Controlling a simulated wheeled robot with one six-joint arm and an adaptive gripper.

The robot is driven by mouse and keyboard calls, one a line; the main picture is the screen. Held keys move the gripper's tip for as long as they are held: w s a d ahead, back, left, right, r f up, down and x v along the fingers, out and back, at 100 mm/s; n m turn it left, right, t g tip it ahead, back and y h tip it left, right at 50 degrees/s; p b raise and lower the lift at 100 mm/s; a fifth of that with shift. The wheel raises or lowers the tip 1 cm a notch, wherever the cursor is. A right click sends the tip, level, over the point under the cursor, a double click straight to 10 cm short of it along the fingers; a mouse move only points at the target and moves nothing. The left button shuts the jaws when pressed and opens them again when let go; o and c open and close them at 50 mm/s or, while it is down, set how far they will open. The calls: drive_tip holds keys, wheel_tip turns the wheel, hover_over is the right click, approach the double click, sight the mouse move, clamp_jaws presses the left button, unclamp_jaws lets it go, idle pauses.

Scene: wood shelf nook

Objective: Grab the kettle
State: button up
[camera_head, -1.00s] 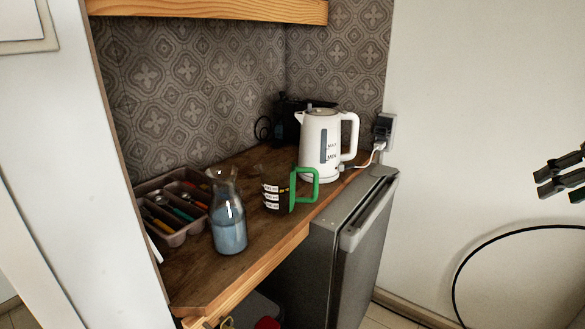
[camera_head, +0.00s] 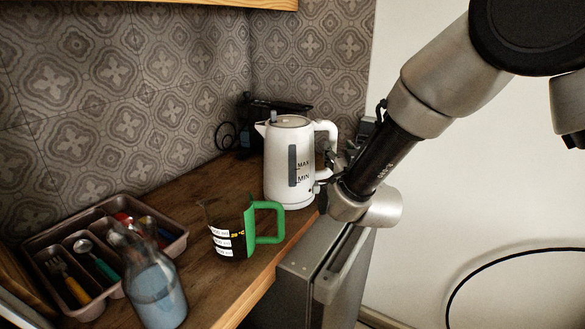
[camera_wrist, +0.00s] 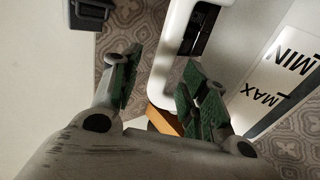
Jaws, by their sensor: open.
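The white kettle (camera_head: 283,165) stands upright at the back right of the wooden counter, its handle (camera_head: 332,132) toward the right. My gripper (camera_head: 335,165) is at the kettle's handle side and hides the lower part of the handle. In the wrist view, my gripper (camera_wrist: 163,75) is open, with green pads on its two fingers. The white handle (camera_wrist: 171,60) shows between the fingertips. I cannot tell how deep it sits between them. The kettle body with MIN and MAX marks (camera_wrist: 285,75) is to the right there.
A measuring jug with a green handle (camera_head: 232,238) stands in front of the kettle. A glass carafe of bluish liquid (camera_head: 155,290) and a cutlery tray (camera_head: 62,229) are at the left. A dark object (camera_head: 262,112) is behind the kettle. A grey fridge (camera_head: 312,262) is beside the counter.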

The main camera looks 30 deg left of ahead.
sight(333, 147)
drive_tip(key=x, duration=0.5)
drive_tip(key=shift+w+a+f, duration=0.2)
drive_tip(key=shift+a+f, duration=0.05)
drive_tip(key=shift+a, duration=0.1)
drive_tip(key=shift+c, duration=0.3)
clamp_jaws()
drive_tip(key=shift+r, duration=0.1)
